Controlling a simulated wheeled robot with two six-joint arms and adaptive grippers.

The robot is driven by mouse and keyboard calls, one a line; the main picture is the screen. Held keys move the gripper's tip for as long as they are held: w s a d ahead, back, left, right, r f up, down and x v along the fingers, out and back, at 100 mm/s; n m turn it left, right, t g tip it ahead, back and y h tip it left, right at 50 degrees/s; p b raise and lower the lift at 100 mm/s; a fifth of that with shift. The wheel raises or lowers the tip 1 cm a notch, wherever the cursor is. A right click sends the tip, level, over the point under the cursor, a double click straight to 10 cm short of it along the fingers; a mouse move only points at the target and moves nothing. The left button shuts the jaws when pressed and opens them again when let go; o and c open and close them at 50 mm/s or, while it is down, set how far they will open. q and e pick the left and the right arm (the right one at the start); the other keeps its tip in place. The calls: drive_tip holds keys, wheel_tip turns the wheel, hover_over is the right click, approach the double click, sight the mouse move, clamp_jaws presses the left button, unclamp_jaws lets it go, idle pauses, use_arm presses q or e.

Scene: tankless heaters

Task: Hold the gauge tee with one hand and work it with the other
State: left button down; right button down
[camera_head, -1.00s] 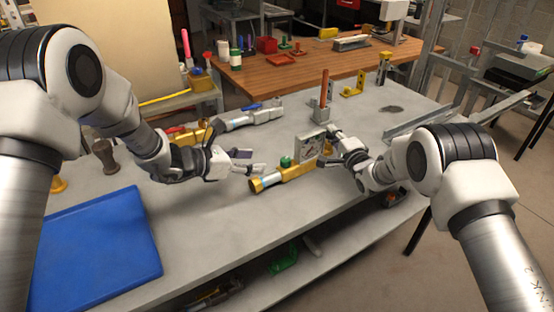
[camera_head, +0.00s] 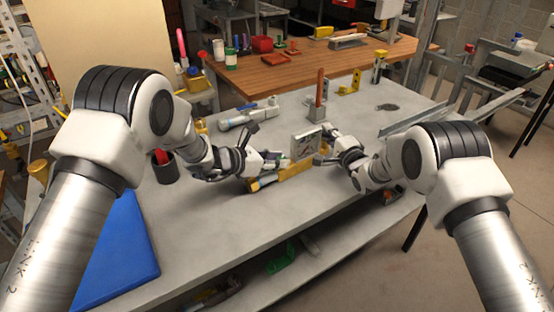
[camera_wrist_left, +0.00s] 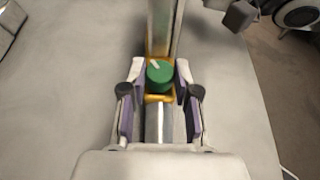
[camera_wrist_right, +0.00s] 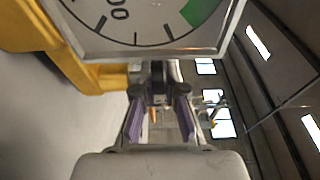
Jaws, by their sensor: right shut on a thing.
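The gauge tee has a brass body (camera_head: 294,172), a square white-faced gauge (camera_head: 304,146) and a green knob (camera_wrist_left: 159,74). It lies on the grey bench in front of me. My left gripper (camera_head: 279,160) is open, with its fingers on either side of the green knob; the left wrist view shows the knob between the fingertips. My right gripper (camera_head: 323,146) is shut on the gauge tee at its right side, beside the gauge. The gauge dial (camera_wrist_right: 150,22) fills the top of the right wrist view. The exact grip spot is partly hidden.
A grey block with an orange upright rod (camera_head: 319,98) stands beyond the gauge. A blue mat (camera_head: 118,255) lies at front left and a dark cup (camera_head: 164,167) stands behind it. The bench front centre is clear.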

use_arm(q)
drive_tip(key=shift+w+m+g, duration=0.1)
drive_tip(key=shift+m+g, duration=0.2)
drive_tip(key=shift+w+m+g+h, duration=0.15)
drive_tip(key=shift+m+g+h, duration=0.55)
drive_tip(key=shift+m+g, duration=0.1)
drive_tip(key=shift+w+m+g+h, duration=0.15)
drive_tip(key=shift+m+g+h, duration=0.45)
drive_tip(key=shift+m+g, duration=1.35)
use_arm(e)
drive_tip(key=shift+a+f, duration=0.1)
use_arm(q)
drive_tip(key=shift+g, duration=0.25)
drive_tip(key=shift+a, duration=0.1)
drive_tip(key=c, duration=0.8)
unclamp_jaws()
drive_tip(key=shift+c, duration=0.2)
